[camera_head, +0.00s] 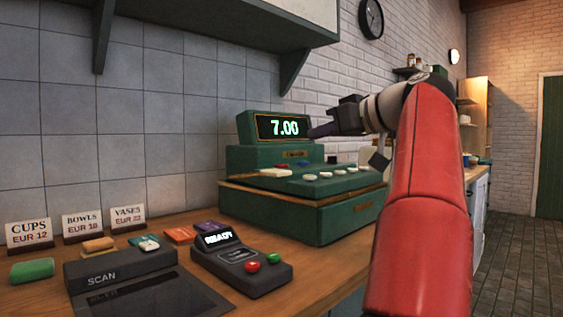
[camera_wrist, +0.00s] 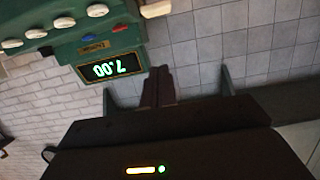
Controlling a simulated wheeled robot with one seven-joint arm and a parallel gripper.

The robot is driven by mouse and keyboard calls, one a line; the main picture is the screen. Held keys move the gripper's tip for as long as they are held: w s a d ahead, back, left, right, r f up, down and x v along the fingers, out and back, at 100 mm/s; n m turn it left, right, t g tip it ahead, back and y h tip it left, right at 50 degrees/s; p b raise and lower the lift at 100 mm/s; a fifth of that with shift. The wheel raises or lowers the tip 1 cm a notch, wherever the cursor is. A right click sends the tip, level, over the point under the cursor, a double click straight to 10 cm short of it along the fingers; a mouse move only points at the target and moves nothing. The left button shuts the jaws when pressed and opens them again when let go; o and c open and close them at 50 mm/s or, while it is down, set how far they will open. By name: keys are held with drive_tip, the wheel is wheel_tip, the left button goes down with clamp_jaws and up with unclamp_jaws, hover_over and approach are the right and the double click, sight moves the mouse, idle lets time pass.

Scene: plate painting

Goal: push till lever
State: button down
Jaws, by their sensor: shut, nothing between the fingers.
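The green till (camera_head: 300,215) stands on the wooden counter. Its display (camera_head: 284,127) reads 7.00, and its top carries round white keys, a red key and a blue key. The drawer front looks shut. My gripper (camera_head: 316,131) is shut and empty, in the air by the right end of the display. In the wrist view its fingers (camera_wrist: 159,86) lie together beside the upside-down display (camera_wrist: 110,68), apart from the till (camera_wrist: 75,30).
A card reader (camera_head: 240,262) showing READY and a scan unit (camera_head: 120,268) sit left of the till. Price cards (camera_head: 83,224) and small coloured blocks (camera_head: 98,245) stand near the tiled wall. A shelf bracket (camera_head: 296,68) hangs above the till.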

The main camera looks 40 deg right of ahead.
drive_tip(key=shift+w, duration=0.15)
drive_tip(key=x, duration=0.3)
drive_tip(key=f+x, duration=0.1)
drive_tip(key=x, duration=0.3)
drive_tip(key=f+x, duration=0.1)
drive_tip(key=x, duration=0.2)
drive_tip(key=shift+a+f, duration=0.1)
drive_tip(key=shift+f, duration=0.9)
